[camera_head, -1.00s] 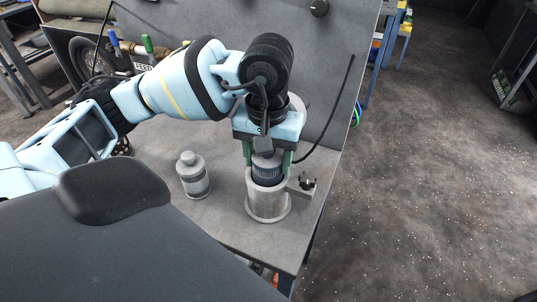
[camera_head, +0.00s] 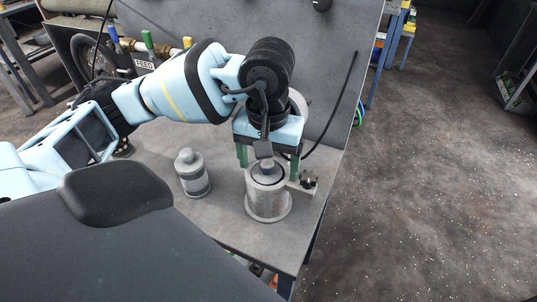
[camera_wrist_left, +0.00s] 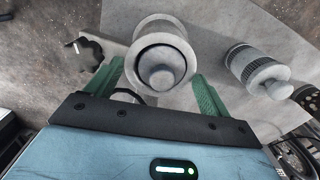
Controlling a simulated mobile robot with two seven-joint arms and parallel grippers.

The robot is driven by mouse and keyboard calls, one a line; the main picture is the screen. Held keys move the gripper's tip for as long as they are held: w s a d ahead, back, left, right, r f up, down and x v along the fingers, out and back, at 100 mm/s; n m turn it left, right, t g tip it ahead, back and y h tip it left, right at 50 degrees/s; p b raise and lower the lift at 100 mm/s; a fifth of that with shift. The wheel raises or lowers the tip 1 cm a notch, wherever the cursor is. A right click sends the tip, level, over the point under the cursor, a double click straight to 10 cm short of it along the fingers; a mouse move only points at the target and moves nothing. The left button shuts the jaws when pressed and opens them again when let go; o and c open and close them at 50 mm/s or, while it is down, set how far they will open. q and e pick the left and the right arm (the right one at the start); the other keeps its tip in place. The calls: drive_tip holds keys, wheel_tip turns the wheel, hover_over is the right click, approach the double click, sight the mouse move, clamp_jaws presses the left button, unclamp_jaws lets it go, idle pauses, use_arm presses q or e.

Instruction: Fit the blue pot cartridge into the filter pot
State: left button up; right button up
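The filter pot (camera_head: 268,206) is a grey metal cylinder standing on the bench, with a side lug. The cartridge (camera_head: 267,168) sits down inside it; only its grey top and knob show, and its blue band is hidden. In the left wrist view, the cartridge top (camera_wrist_left: 162,76) lies inside the pot's rim (camera_wrist_left: 160,29), with a dark ring around it. My left gripper (camera_head: 269,163) is above the pot, its green fingers spread on either side and clear of the knob. It is open and empty in the left wrist view (camera_wrist_left: 159,88). My right gripper is not in view.
A grey cartridge (camera_head: 193,176) stands on the bench (camera_head: 228,221) left of the pot. A dark star knob (camera_head: 308,180) is at the pot's right side. A grey upright panel (camera_head: 330,60) rises behind. The bench edge is close on the right.

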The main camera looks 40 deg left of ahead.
use_arm(q)
wheel_tip(320, 180, up, 8)
drive_tip(key=shift+f, duration=0.1)
idle(0.6)
idle(0.8)
